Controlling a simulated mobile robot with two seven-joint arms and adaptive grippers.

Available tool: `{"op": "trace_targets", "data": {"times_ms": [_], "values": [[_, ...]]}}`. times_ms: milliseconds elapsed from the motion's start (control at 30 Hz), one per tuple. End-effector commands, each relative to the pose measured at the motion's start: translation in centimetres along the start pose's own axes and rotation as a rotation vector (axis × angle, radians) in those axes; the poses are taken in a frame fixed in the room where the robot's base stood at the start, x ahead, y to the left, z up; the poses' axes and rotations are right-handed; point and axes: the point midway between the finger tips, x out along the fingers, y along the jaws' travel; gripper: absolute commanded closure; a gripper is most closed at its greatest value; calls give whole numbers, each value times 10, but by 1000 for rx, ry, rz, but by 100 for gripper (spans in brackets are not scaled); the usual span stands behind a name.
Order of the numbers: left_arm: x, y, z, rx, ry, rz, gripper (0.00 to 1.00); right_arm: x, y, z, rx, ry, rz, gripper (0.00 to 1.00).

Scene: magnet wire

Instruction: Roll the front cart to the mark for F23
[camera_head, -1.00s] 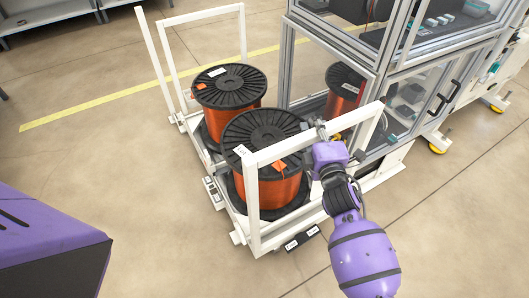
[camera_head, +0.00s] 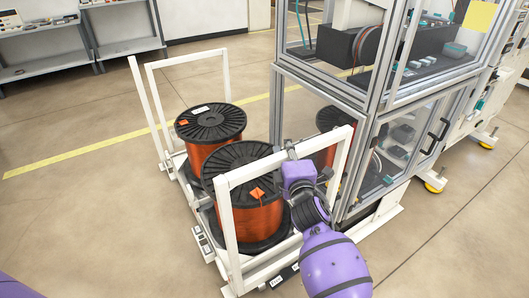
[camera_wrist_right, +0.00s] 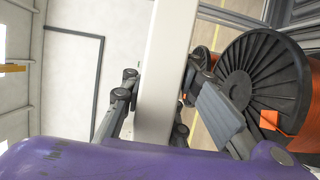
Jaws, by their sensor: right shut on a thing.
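The front cart is a white frame (camera_head: 227,232) carrying a black-flanged spool of orange copper wire (camera_head: 258,222). My right gripper (camera_head: 289,152) is shut on the top bar of this frame, right of its middle. In the right wrist view, the gripper fingers (camera_wrist_right: 152,100) clasp the white bar (camera_wrist_right: 165,75) from both sides, with a spool flange to the right. Small dark label plates (camera_head: 283,276) lie low by the cart's near edge, partly hidden by my arm. I cannot make out which marking is F23. My left gripper is out of view.
A second copper spool (camera_head: 208,138) stands behind, beside another white frame (camera_head: 188,59). A glazed machine cabinet (camera_head: 375,105) stands close on the right; a spool shows at its lower panel. A yellow floor line (camera_head: 80,152) crosses beyond. The left floor is open; grey shelves stand far back.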

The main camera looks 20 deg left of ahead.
Motion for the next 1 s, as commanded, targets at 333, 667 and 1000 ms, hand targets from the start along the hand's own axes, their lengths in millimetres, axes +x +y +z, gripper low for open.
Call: {"op": "trace_targets", "data": {"times_ms": [333, 667, 1000], "values": [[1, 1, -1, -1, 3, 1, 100, 1, 5, -5, -2, 8, 9, 58], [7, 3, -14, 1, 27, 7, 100, -4, 3, -2, -1, 4, 6, 58], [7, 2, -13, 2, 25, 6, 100, -62, 2, -2, -2, 5, 5, 58]]}}
